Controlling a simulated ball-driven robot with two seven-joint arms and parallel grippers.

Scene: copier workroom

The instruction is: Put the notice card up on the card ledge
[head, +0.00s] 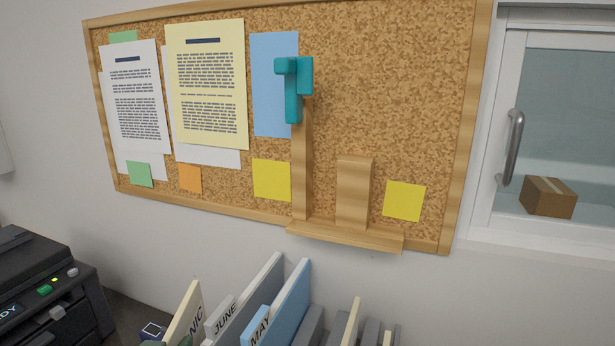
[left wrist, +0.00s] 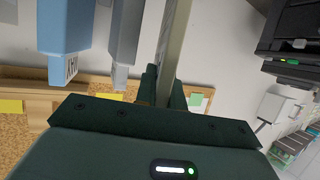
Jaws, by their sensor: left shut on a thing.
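The notice card (head: 188,308) is cream, tilted, with the letters "NIC" showing, low in the head view beside the row of files. My left gripper (head: 168,341) shows only in part at the bottom edge there. In the left wrist view the left gripper (left wrist: 163,90) is shut on the card (left wrist: 175,40), which shows nearly edge-on. The wooden card ledge (head: 345,236) is fixed at the bottom of the cork board, empty, with a short wooden back piece (head: 355,190) and a taller post (head: 301,170) topped by a teal piece (head: 293,88). My right gripper is not in view.
Upright files, including a blue one marked MAY (head: 287,300) and a grey one marked JUNE (head: 225,318), stand close right of the card. A black printer (head: 40,290) is at left. Papers and sticky notes cover the cork board's left side. A window is at right.

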